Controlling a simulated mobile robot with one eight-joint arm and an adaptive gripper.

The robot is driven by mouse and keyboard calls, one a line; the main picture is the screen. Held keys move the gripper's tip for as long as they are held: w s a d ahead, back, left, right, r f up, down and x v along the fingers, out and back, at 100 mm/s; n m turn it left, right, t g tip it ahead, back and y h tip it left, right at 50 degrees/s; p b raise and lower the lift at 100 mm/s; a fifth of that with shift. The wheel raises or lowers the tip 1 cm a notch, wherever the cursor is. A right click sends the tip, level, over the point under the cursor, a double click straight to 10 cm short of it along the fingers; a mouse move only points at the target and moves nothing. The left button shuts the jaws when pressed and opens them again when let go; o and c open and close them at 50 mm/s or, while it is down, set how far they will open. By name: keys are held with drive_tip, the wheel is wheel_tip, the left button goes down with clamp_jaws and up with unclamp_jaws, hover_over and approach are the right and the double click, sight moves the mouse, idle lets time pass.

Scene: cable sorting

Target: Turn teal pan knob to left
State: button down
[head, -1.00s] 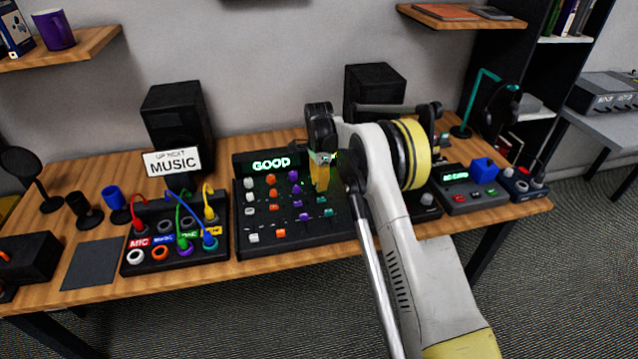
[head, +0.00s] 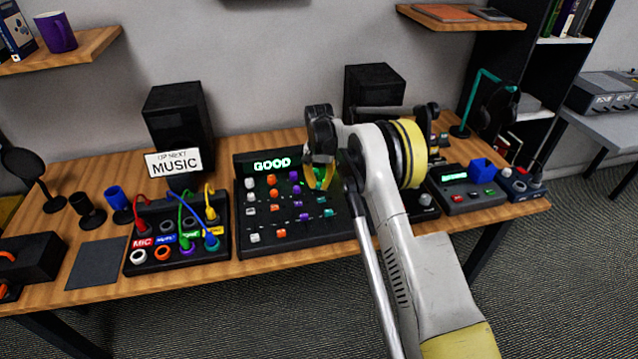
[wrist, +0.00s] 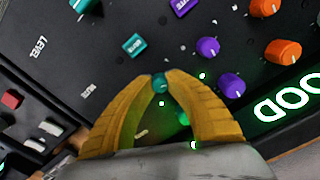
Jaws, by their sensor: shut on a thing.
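The black mixer (head: 305,234) stands mid-table with rows of coloured knobs, buttons and faders. In the wrist view, the teal column has a small round lower knob (wrist: 160,83) and an upper knob (wrist: 183,119). My gripper (wrist: 161,77) is shut on the lower teal knob, one yellow finger on each side. The upper teal knob lies between the fingers, nearer the palm, partly hidden. In the head view, my gripper (head: 321,187) reaches down onto the mixer and hides most of these knobs. The lower knob's pointer angle is hard to tell.
Purple knobs (wrist: 231,85) sit close beside my right finger in the wrist view, with orange knobs (wrist: 283,51) beyond. A teal button (wrist: 134,45) is near the fingertips. The lit GOOD display (head: 272,164) tops the mixer. A patch box (head: 175,250) with cables stands left.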

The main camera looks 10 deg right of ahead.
sight(319, 184)
drive_tip(key=n, duration=0.5)
drive_tip(key=shift+n, duration=0.3)
idle(0.4)
drive_tip(key=c, duration=1.3)
unclamp_jaws()
wheel_tip(319, 184, up, 12)
